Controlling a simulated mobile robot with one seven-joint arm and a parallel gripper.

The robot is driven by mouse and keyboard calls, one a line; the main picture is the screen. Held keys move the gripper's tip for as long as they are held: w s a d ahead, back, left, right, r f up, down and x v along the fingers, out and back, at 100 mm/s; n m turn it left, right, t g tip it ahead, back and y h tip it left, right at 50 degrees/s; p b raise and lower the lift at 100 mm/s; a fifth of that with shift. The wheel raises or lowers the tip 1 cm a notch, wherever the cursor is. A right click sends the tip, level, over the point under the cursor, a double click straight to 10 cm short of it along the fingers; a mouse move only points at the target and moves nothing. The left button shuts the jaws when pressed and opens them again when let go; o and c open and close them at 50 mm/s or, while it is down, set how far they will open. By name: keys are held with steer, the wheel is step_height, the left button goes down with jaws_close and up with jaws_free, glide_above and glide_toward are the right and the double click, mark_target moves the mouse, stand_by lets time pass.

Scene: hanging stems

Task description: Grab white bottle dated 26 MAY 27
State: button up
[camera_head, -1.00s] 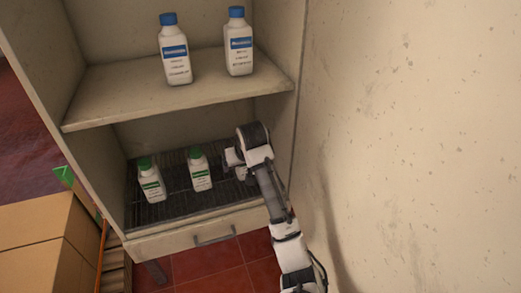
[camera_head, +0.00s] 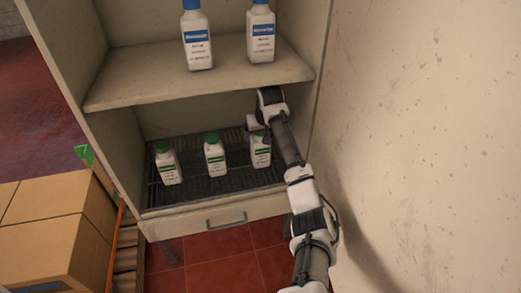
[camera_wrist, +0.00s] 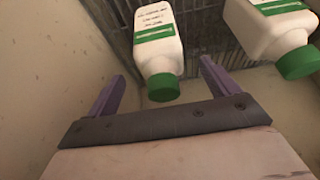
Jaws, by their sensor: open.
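Three white bottles with green caps stand upright in the lower compartment: a left one (camera_head: 168,168), a middle one (camera_head: 215,158) and a right one (camera_head: 261,154) beside my arm's end. In the wrist view, one green-capped bottle (camera_wrist: 155,38) lies ahead of the gap between the fingers of my gripper (camera_wrist: 160,84). The fingers are apart and hold nothing. Another green-capped bottle (camera_wrist: 262,32) is to the right, outside the fingers. Two white bottles with blue caps, left (camera_head: 197,42) and right (camera_head: 261,38), stand on the upper shelf. Printed dates are too small to read.
The upper shelf (camera_head: 150,88) overhangs the lower compartment's dark wire rack (camera_head: 195,190). The cabinet's right side wall is close to my arm. A drawer with a handle (camera_head: 227,222) is below. Cardboard boxes (camera_head: 50,235) stand at the left, a bare wall (camera_head: 430,150) at the right.

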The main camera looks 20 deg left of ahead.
mark_target(260, 139)
steer(key=shift+w+a, duration=0.25)
steer(key=shift+w, duration=0.1)
steer(key=x, duration=0.5)
steer(key=shift+s, duration=0.1)
steer(key=c, duration=1.9)
jaws_close()
steer(key=shift+r, duration=0.15)
